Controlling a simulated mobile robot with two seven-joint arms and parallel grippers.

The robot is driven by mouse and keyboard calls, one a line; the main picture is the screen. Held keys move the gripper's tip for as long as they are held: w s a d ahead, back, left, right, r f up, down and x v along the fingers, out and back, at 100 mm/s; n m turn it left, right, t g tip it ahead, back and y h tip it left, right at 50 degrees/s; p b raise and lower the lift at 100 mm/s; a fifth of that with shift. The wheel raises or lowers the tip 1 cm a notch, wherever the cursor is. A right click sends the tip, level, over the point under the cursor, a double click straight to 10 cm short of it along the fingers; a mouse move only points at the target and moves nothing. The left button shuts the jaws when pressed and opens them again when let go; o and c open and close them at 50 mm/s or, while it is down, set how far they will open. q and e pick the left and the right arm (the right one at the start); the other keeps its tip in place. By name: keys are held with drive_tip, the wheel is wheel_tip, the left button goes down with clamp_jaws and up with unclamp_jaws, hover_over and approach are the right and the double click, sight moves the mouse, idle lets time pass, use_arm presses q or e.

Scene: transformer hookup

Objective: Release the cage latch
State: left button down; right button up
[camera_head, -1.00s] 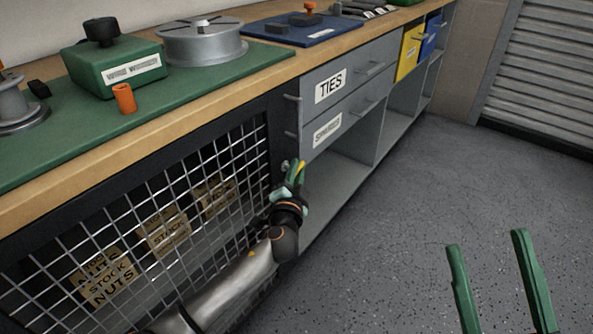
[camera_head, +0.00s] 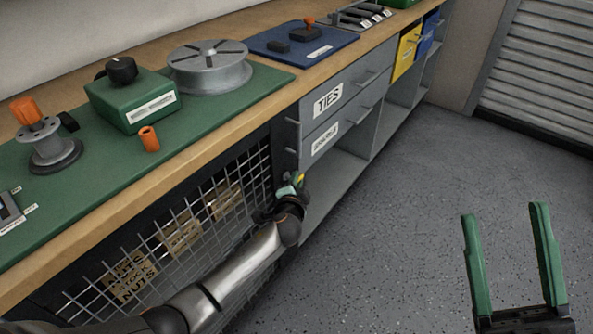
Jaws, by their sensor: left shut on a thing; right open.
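The wire cage (camera_head: 190,225) fills the front of the bench at lower left, with boxes labelled stock and nuts behind its mesh. My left gripper (camera_head: 294,182) is at the right edge of the cage front, beside the dark post. The cage front looks closed. My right gripper (camera_head: 504,211) is open and empty, low over the floor at the right.
Drawers (camera_head: 350,100) and open shelves stand right of the cage. On the bench are a green box (camera_head: 135,98), a grey reel (camera_head: 208,68), a spool (camera_head: 52,145) and an orange piece (camera_head: 149,139). The floor (camera_head: 400,220) is clear.

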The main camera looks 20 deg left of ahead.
use_arm(q)
drive_tip(key=c, duration=1.2)
unclamp_jaws()
drive_tip(key=shift+o, duration=0.2)
use_arm(e)
drive_tip(key=shift+w+d+f+m+h, duration=0.1)
drive_tip(key=shift+w+f+m+h, duration=0.15)
drive_tip(key=shift+m+h, duration=0.2)
drive_tip(key=shift+r+y, duration=0.2)
drive_tip(key=shift+y, duration=0.05)
use_arm(q)
drive_tip(key=shift+s, duration=0.2)
drive_tip(key=p+v, duration=0.4)
drive_tip(key=v, duration=0.8)
drive_tip(key=shift+r, duration=0.25)
use_arm(e)
drive_tip(key=w+f+m+g+h, duration=0.2)
drive_tip(key=f+h, duration=0.1)
drive_tip(key=f, duration=0.4)
drive_tip(key=w+d+f+m+g+h, duration=0.1)
drive_tip(key=f+m+g+h, duration=0.1)
drive_tip(key=f, duration=0.5)
drive_tip(key=w+f+m+g+h, duration=0.2)
drive_tip(key=f+m+h, duration=0.1)
drive_tip(key=f, duration=0.4)
drive_tip(key=shift+w+d+g+h, duration=0.3)
drive_tip(key=shift+g+h, duration=0.1)
drive_tip(key=shift+h, duration=0.4)
drive_tip(key=shift+f, duration=0.1)
